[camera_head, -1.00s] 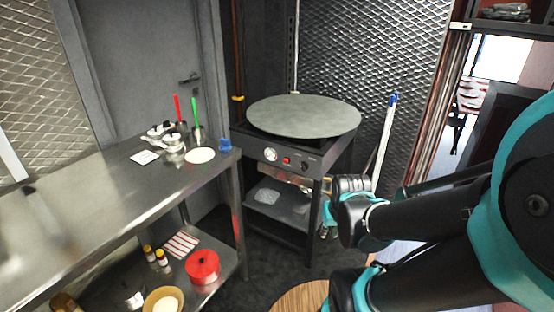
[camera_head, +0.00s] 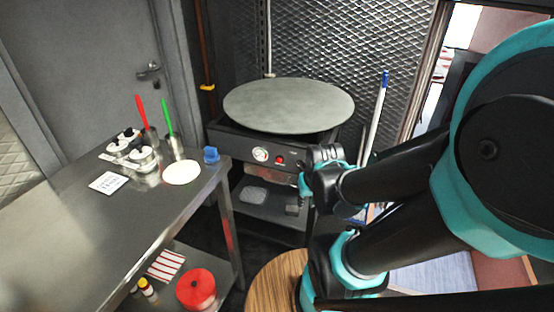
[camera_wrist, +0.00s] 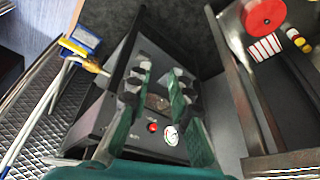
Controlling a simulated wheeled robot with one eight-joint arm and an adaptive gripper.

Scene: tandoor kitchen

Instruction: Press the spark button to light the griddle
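The griddle (camera_head: 288,106) is a round grey plate on a dark metal stand in the middle of the head view. The stand's front panel (camera_head: 236,147) carries a red button (camera_head: 280,160), which also shows in the wrist view (camera_wrist: 153,127). A round white gauge (camera_head: 260,154) is left of the button in the head view. My gripper (camera_wrist: 160,78) is open and empty, its two fingers apart in the wrist view. It is in front of the stand, near the panel's right part, apart from the red button. My arm hides the panel's right end in the head view.
A steel table (camera_head: 110,215) stands at left, with a blue item (camera_head: 211,155) near its corner and a red pot (camera_head: 196,289) below. A blue-tipped pole (camera_head: 378,115) leans right of the stand. A wooden round top (camera_head: 272,283) is at the bottom.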

